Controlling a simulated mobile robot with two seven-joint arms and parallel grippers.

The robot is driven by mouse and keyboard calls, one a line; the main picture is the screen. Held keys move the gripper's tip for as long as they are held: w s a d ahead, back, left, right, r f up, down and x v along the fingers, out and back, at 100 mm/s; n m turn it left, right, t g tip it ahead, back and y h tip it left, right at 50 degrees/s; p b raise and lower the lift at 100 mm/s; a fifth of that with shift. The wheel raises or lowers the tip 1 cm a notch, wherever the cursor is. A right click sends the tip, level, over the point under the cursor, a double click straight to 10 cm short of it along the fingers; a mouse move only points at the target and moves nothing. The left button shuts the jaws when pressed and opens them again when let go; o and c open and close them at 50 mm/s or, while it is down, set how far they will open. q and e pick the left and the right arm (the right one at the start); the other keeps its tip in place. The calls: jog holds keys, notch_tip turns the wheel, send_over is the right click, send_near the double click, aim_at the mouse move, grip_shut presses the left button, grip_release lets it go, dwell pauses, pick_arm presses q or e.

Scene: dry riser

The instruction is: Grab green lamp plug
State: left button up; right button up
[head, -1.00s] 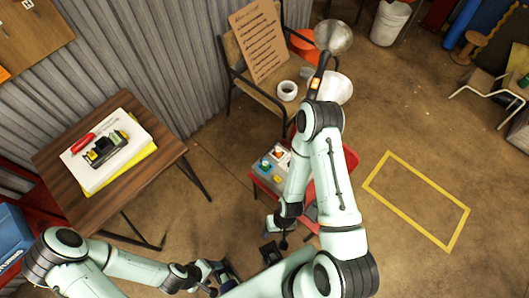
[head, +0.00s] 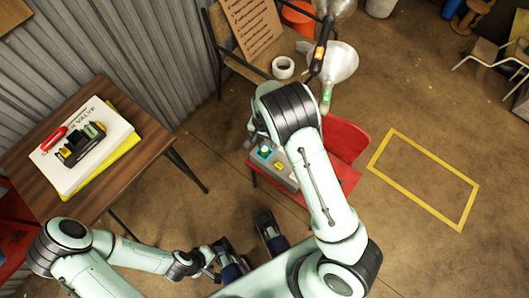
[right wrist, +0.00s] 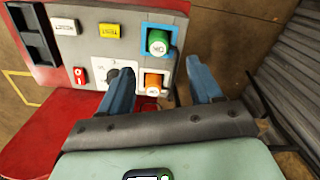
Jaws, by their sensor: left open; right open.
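A green round plug (right wrist: 158,42) sits in a blue-edged socket on the grey control panel (right wrist: 90,50). An orange round plug (right wrist: 153,82) sits below it in the right wrist view. My right gripper (right wrist: 160,66) is open and empty; its fingers appear either side of the orange plug, with the green plug just beyond the tips. I cannot tell whether they touch the panel. In the head view the panel (head: 284,178) is partly hidden by my right arm, and the right fingers are hidden. My left gripper (head: 248,243) is open and empty at the bottom of the head view.
The panel rests on a red chair (head: 345,140). Behind stand metal lamps with an orange-marked handle (head: 319,53) and a green-marked handle (head: 326,97), near a white tape roll (head: 283,67). A wooden table (head: 100,100) is at left. The yellow-outlined floor area (head: 378,153) is clear.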

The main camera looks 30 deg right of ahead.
send_over(264, 149)
notch_tip(264, 149, down, 4)
jog(key=shift+f+b, duration=0.1)
jog(key=shift+b, duration=0.2)
notch_tip(264, 149, down, 5)
jog(key=shift+d+f+b, duration=0.1)
jog(key=shift+b, duration=0.55)
jog(key=c, duration=1.1)
jog(key=shift+r, duration=0.25)
jog(key=shift+c, duration=0.2)
